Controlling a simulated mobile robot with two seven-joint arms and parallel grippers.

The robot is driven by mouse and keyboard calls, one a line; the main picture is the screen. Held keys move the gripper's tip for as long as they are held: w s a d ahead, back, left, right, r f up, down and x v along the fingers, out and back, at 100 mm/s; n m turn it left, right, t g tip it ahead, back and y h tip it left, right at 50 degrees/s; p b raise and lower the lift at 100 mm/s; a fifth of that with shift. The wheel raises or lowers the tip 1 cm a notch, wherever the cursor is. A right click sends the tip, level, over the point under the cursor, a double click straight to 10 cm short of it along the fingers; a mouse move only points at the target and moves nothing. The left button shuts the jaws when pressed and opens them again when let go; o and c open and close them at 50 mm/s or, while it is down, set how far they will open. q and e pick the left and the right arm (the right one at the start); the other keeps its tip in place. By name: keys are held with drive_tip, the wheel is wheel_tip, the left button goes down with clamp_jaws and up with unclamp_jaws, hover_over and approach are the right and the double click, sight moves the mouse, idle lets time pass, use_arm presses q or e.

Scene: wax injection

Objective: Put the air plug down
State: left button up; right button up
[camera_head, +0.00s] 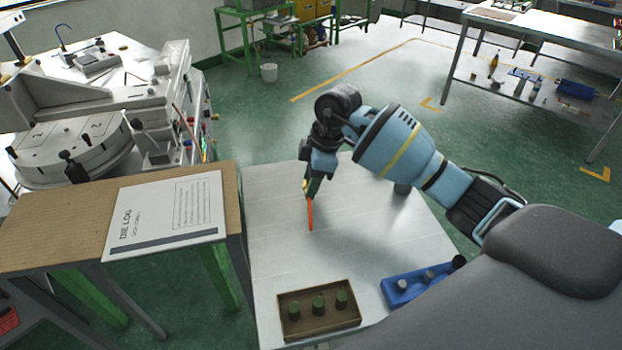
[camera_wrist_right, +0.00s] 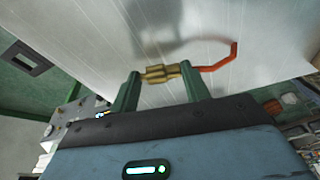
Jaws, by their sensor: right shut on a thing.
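The air plug (camera_wrist_right: 160,73) is a brass fitting with a bent red tail, seen in the right wrist view. My right gripper (camera_wrist_right: 161,80) is shut on the brass part, with one green finger at each end of it. In the head view the red tail of the air plug (camera_head: 310,216) hangs down below my right gripper (camera_head: 312,188), over the white table (camera_head: 275,215). I cannot tell whether its tip touches the tabletop. The brass part is mostly hidden there by the fingers. My left gripper is not in view.
A brown tray (camera_head: 320,326) with green-topped plugs and a blue holder (camera_head: 399,298) with grey pieces stand at the table's near side. A cardboard-coloured bench with a die log sheet (camera_head: 170,215) adjoins on the left. The table's middle is clear.

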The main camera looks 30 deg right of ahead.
drive_tip(key=shift+f, duration=0.6)
drive_tip(key=o, duration=1.1)
drive_tip(key=shift+c, duration=0.2)
drive_tip(key=shift+r, duration=0.15)
drive_tip(key=shift+r, duration=0.3)
drive_tip(key=p+v, duration=0.1)
drive_tip(key=v, duration=1.1)
drive_tip(key=shift+r, duration=0.1)
